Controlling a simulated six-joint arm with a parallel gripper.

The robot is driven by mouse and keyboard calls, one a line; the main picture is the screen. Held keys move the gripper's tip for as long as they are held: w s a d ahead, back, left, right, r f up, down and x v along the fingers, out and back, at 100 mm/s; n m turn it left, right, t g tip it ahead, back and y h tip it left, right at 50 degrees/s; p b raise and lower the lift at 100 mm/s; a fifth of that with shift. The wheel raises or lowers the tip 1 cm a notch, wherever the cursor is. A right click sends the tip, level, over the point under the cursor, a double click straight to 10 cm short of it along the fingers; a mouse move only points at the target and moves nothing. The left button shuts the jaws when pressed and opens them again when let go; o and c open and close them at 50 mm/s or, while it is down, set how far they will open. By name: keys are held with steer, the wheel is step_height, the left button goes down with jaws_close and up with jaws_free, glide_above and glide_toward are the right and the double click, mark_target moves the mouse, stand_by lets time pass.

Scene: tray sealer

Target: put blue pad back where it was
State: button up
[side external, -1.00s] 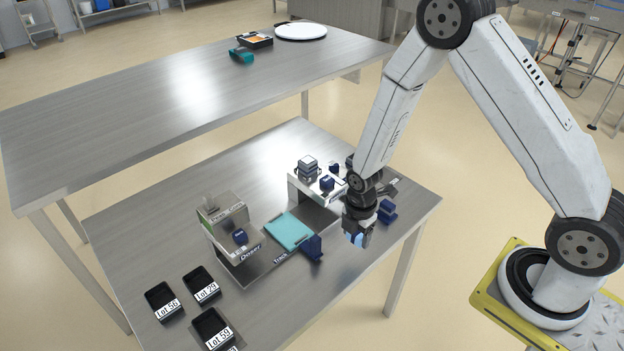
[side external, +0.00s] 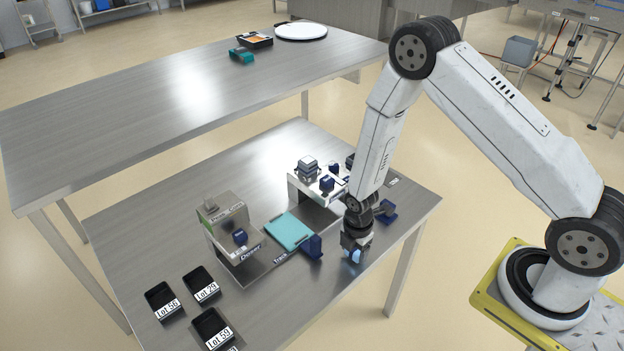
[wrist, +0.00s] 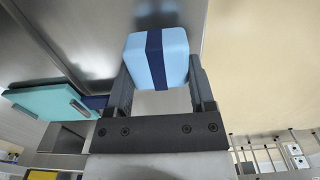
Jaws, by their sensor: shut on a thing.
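The blue pad (wrist: 157,58) is light blue with a dark blue band across its middle. My gripper (wrist: 160,85) is shut on it, with one dark finger on each side. In the side external view my gripper (side external: 355,243) points down near the front right edge of the near table, and the pad (side external: 352,256) shows below its fingers. I cannot tell whether the pad touches the table. The pad's former place is not marked in these frames.
A teal plate (side external: 289,232) lies on the track to the left, with a dark blue block (side external: 313,247) beside it. A dosing station (side external: 228,232) stands further left. Black lot trays (side external: 212,328) lie at the front left. Another blue piece (side external: 388,212) sits behind my gripper.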

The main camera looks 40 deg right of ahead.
steer(key=shift+f, duration=0.55)
steer(key=shift+f, duration=0.1)
steer(key=o, duration=1)
steer(key=shift+o, duration=0.2)
step_height(320, 180, up, 12)
stand_by(0.8)
